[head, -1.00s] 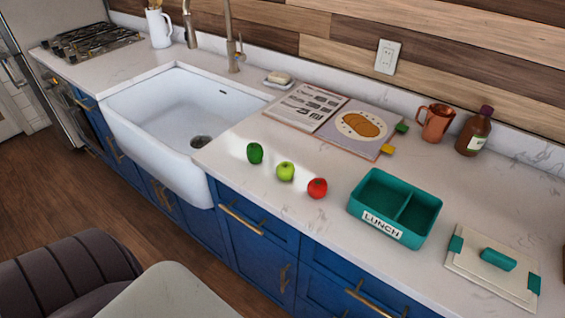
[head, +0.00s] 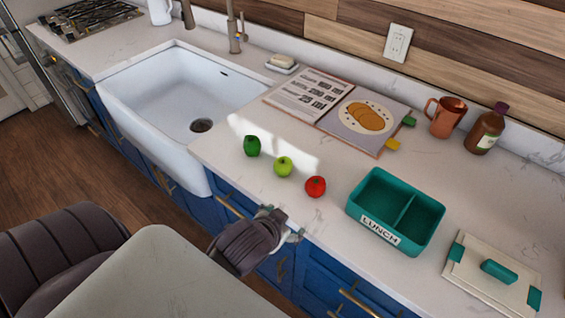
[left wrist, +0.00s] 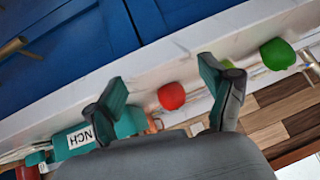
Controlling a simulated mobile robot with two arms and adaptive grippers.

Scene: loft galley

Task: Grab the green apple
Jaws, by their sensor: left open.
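The green apple (head: 284,167) sits on the white counter between a dark green round item (head: 252,146) and a red fruit or tomato (head: 315,187). My left gripper (head: 285,222) is open and empty at the counter's front edge, nearer the camera than the row and apart from it. In the left wrist view, the red item (left wrist: 171,96) shows between the fingers. The green apple (left wrist: 228,64) is mostly hidden behind the right-hand finger, and the dark green item (left wrist: 277,54) lies beyond it. My right gripper is not in view.
A teal lunch box (head: 362,207) stands right of the row, with its lid (head: 470,278) further right. An open recipe book (head: 330,125) lies behind. A copper mug (head: 447,117) and a brown bottle (head: 484,130) stand by the wall. The sink (head: 150,90) is left.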

